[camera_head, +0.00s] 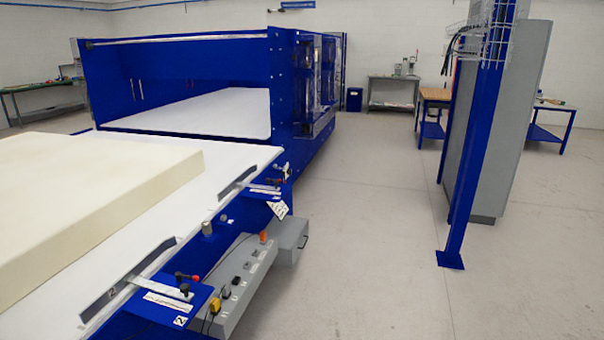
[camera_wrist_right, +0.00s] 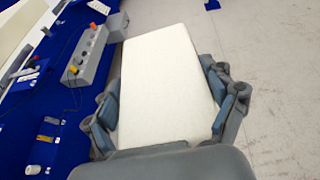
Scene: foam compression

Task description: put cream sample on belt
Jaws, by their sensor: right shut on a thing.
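The cream sample (camera_wrist_right: 165,75) is a pale, flat rectangular block in the right wrist view. My right gripper (camera_wrist_right: 168,100) is shut on it, with finger pads against its left and right sides. The sample is beside the machine's blue side frame, apart from the belt. The white belt (camera_head: 193,212) runs along the blue machine in the head view, into its opening. Neither gripper nor the held sample shows in the head view.
A large cream foam slab (camera_head: 85,185) covers the left part of the belt. Metal guide arms (camera_head: 128,279) and a grey control box (camera_head: 245,290) line the near side. A blue post (camera_head: 482,150) stands at right. The grey floor (camera_head: 365,240) between is clear.

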